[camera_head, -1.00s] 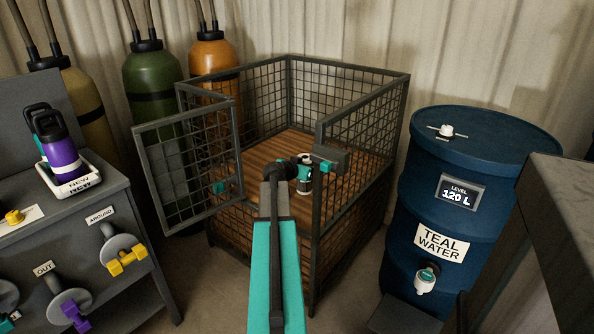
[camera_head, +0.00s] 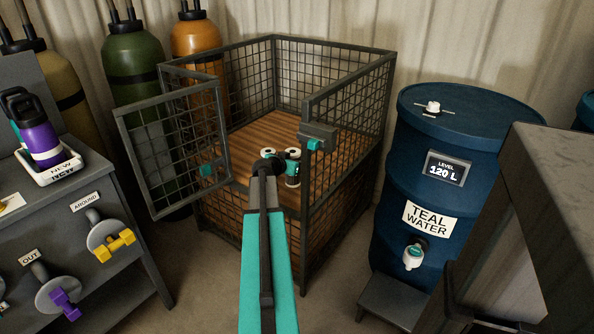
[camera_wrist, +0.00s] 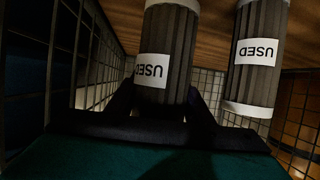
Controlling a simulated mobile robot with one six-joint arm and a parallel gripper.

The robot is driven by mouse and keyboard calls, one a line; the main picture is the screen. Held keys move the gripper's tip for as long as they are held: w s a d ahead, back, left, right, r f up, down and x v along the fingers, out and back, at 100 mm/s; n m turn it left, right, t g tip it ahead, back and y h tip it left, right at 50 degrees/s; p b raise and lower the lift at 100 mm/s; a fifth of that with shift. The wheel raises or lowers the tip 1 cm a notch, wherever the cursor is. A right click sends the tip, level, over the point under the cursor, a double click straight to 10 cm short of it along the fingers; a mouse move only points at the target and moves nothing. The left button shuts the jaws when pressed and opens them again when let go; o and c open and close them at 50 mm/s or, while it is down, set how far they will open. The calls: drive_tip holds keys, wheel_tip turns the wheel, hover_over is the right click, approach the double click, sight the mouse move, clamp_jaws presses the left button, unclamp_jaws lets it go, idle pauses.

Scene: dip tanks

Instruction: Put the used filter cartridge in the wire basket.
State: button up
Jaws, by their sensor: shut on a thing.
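The wire basket (camera_head: 303,110) is a dark mesh cage with a wooden floor, its door (camera_head: 175,150) swung open to the left. My gripper (camera_wrist: 163,105) is inside it, shut on a grey pleated used filter cartridge (camera_wrist: 168,35) with a white end and a USED label. In the head view my wrist hides most of this cartridge; its white end (camera_head: 268,153) shows. A second USED cartridge (camera_wrist: 256,55) stands on the basket floor to the right, also seen in the head view (camera_head: 293,172). I cannot tell whether the held one touches the floor.
A blue TEAL WATER drum (camera_head: 455,170) stands right of the basket. A grey bench (camera_head: 100,210) with a white NEW tray (camera_head: 55,172) and valve handles is at left. Gas cylinders (camera_head: 135,75) stand behind the door. Basket floor behind the cartridges looks clear.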

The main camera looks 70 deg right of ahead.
drive_tip(key=shift+f+b, duration=0.35)
drive_tip(key=shift+f, duration=1.5)
drive_tip(key=shift+f, duration=0.15)
drive_tip(key=o, duration=1.3)
drive_tip(key=shift+r, duration=0.2)
drive_tip(key=shift+p+v, duration=0.3)
drive_tip(key=shift+v, duration=5.75)
